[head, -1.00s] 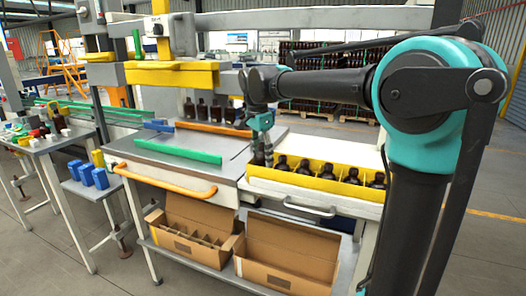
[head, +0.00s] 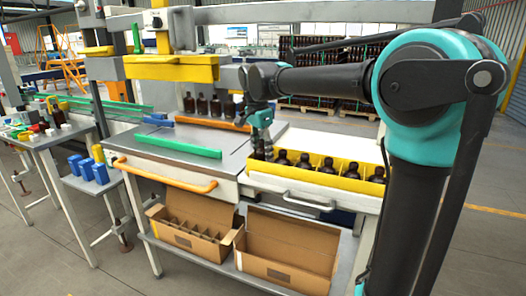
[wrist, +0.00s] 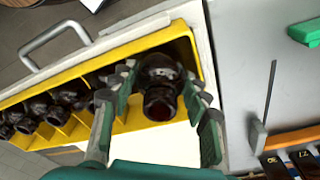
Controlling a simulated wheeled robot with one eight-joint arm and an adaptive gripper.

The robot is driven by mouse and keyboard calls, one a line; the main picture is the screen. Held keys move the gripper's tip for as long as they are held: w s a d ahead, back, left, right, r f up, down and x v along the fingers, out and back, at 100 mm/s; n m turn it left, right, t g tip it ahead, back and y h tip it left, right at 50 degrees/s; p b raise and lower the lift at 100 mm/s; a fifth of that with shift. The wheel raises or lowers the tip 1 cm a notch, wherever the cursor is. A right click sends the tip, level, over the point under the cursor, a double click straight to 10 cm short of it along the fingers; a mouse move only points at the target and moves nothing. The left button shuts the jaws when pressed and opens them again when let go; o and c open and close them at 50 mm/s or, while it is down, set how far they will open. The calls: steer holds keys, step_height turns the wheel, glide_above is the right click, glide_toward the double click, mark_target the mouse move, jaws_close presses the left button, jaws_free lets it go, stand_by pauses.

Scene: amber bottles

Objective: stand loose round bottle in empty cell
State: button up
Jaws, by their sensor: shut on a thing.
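My gripper (head: 263,155) is at the left end of the yellow divided crate (head: 315,178) in the head view. In the wrist view my gripper (wrist: 163,78) has its green and grey fingers on both sides of a dark round bottle (wrist: 160,72) and is shut on it. The bottle is at the end of the yellow crate (wrist: 150,42), over or in the end cell; how deep it sits is hidden. Several dark bottles (wrist: 70,95) stand in a row in the other cells; they also show in the head view (head: 327,165).
A green bar (head: 180,147) and an orange rail (head: 215,124) lie on the grey bench to the left. Several bottles (head: 202,105) stand behind the rail. Two open cardboard boxes (head: 285,265) sit on the shelf below. A grey handle (head: 308,202) sticks out below the crate.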

steer(key=shift+f, duration=0.15)
steer(key=o, duration=1.3)
steer(key=shift+c, duration=0.2)
